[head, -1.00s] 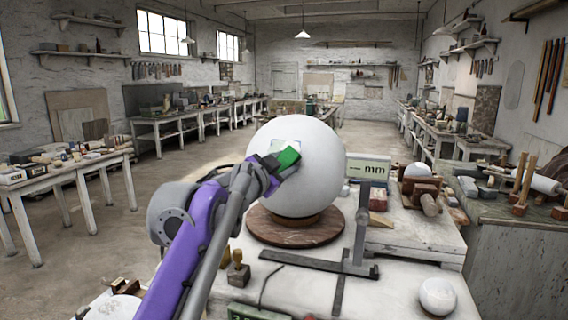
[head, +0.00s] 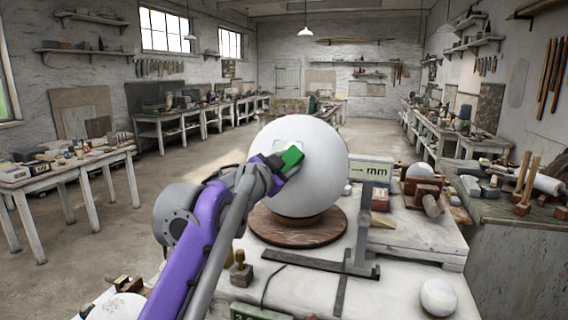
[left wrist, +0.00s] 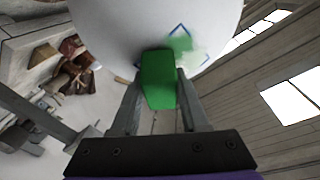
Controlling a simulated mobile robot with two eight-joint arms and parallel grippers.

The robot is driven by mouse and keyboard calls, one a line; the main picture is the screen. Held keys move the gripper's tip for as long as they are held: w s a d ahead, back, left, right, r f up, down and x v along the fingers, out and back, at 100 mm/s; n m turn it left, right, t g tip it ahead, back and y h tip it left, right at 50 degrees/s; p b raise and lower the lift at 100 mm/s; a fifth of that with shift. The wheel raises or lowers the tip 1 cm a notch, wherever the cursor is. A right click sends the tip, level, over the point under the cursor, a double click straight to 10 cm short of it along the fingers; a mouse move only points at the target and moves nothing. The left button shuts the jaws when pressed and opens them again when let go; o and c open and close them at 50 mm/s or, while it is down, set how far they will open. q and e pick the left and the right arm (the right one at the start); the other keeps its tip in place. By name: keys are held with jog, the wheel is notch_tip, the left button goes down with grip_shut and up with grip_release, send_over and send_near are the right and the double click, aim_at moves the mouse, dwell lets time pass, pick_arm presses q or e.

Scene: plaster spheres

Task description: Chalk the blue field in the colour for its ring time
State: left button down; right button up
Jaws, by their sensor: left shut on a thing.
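A large white plaster sphere (head: 322,170) rests on a round brown wooden stand (head: 270,230) on the worktable. My left gripper (head: 277,165) is shut on a green chalk block (head: 292,157), held at the upper left face of the sphere. The block also shows in the left wrist view (left wrist: 158,80), at the sphere's surface; whether it touches is hard to tell. Beside it is a field with a thin blue outline (left wrist: 180,28), and a soft green smear (left wrist: 180,43) lies inside. The block and fingers hide part of the field. My right gripper is not in view.
A sign reading "mm" (head: 371,171) stands right of the sphere. A dark metal gauge (head: 362,230) with an upright post stands in front. A wooden stamp (head: 240,268) and a small white ball (head: 438,297) are near the front. A raised board (head: 420,240) is at right.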

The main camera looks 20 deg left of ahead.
pick_arm(q)
jog(key=shift+w+d+r+p, duration=0.15)
jog(key=shift+d+r+p, duration=0.25)
jog(key=shift+r, duration=0.1)
jog(key=shift+w+d+r, duration=0.15)
jog(key=shift+w, duration=0.1)
jog(key=shift+s+a+f+b, duration=0.4)
jog(key=shift+a+f, duration=0.1)
jog(key=shift+f, duration=0.2)
jog(key=shift+s+a+f, duration=0.1)
jog(key=shift+s+a, duration=0.05)
jog(key=shift+a+f+b, duration=0.45)
jog(key=shift+f+b, duration=0.1)
jog(key=shift+f, duration=0.05)
jog(key=shift+s+a+f, duration=0.1)
jog(key=shift+s+a, duration=0.05)
jog(key=shift+s, duration=0.1)
jog(key=shift+w, duration=0.1)
